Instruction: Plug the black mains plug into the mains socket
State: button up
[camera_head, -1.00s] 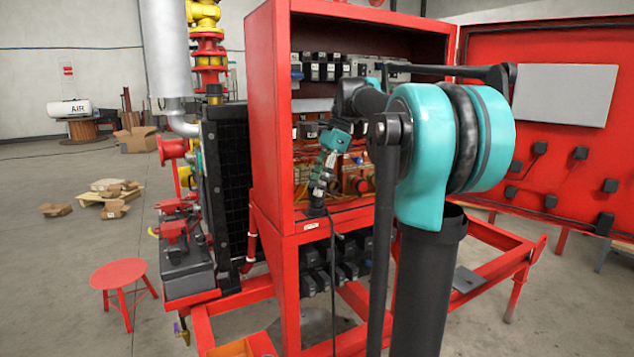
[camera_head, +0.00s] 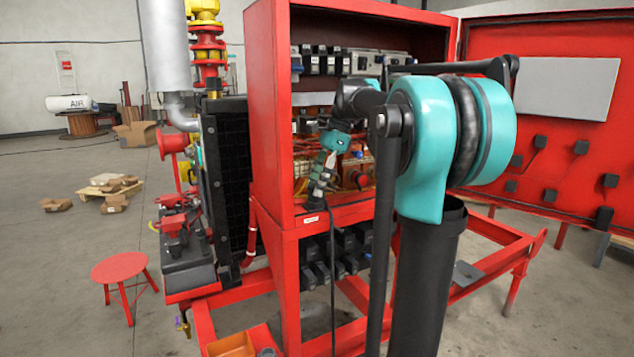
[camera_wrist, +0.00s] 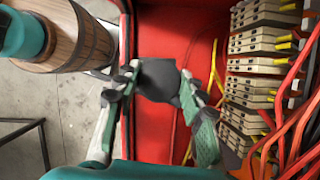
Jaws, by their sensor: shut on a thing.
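The black mains plug (camera_wrist: 158,80) is between the two fingertips of my gripper (camera_wrist: 156,92) in the wrist view. My gripper is shut on it, with one finger on each side. In the head view my gripper (camera_head: 319,187) points down at the front opening of the red cabinet, and the plug (camera_head: 310,205) shows dark at its tip, just above the front sill. A black cable (camera_head: 332,265) hangs below. I cannot pick out the mains socket for certain in either view.
The red cabinet (camera_head: 268,120) stands open, its door (camera_head: 480,75) swung right. Pale terminal blocks (camera_wrist: 252,95) and orange wires (camera_wrist: 290,125) crowd the right of the wrist view. Bare red panel lies behind the plug. Dark modules (camera_head: 340,255) sit below the sill.

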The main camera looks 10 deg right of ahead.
jog(key=shift+f, duration=0.15)
jog(key=o, duration=1.4)
jog(key=shift+c, duration=0.2)
jog(key=v, duration=1.2)
jog(key=shift+s, duration=0.1)
